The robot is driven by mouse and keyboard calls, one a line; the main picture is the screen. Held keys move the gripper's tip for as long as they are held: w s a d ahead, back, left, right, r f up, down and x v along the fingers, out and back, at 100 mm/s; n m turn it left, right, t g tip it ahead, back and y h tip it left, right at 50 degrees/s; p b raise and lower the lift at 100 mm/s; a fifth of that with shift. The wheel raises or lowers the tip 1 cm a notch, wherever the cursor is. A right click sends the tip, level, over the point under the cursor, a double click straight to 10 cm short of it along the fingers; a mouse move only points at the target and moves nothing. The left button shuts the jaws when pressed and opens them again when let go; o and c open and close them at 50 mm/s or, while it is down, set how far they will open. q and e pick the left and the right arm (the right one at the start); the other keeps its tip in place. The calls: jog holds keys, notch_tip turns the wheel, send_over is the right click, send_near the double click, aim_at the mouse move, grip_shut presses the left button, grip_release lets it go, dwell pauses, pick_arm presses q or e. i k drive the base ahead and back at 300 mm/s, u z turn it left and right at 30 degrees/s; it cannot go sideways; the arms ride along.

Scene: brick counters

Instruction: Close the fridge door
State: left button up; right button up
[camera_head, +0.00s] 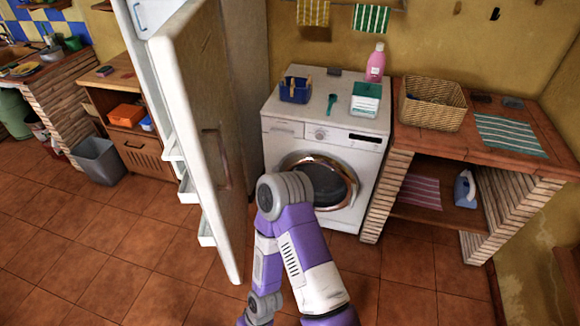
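The fridge door (190,90) stands open at left of centre, swung out toward me and seen nearly edge-on. Its brownish outer face with a recessed handle (215,160) is turned to the right. White inner shelves (187,190) stick out on its left side. A grey-brown panel behind the door, seemingly the fridge body (243,60), is mostly hidden. One of my purple and white arms rises from the bottom edge, bent at a grey joint right of the door, with a gap between them in the picture. Neither gripper shows.
A white washing machine (352,145) stands right of the door. A brick counter (480,130) with a wicker basket (432,103) is farther right. A grey bin (100,160) and a wooden cabinet (145,148) are at left. The tiled floor (90,250) at lower left is clear.

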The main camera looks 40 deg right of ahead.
aim_at(187, 59)
jog(key=z, duration=0.9)
jog(key=i, duration=0.45)
jog(key=z, duration=0.6)
jog(key=k, duration=1.25)
jog(key=z, duration=1)
jog(key=i, duration=0.75)
jog(key=u, duration=0.55)
jog(key=i, duration=0.65)
jog(key=u, duration=0.75)
jog(key=i, duration=0.5)
jog(key=u, duration=0.05)
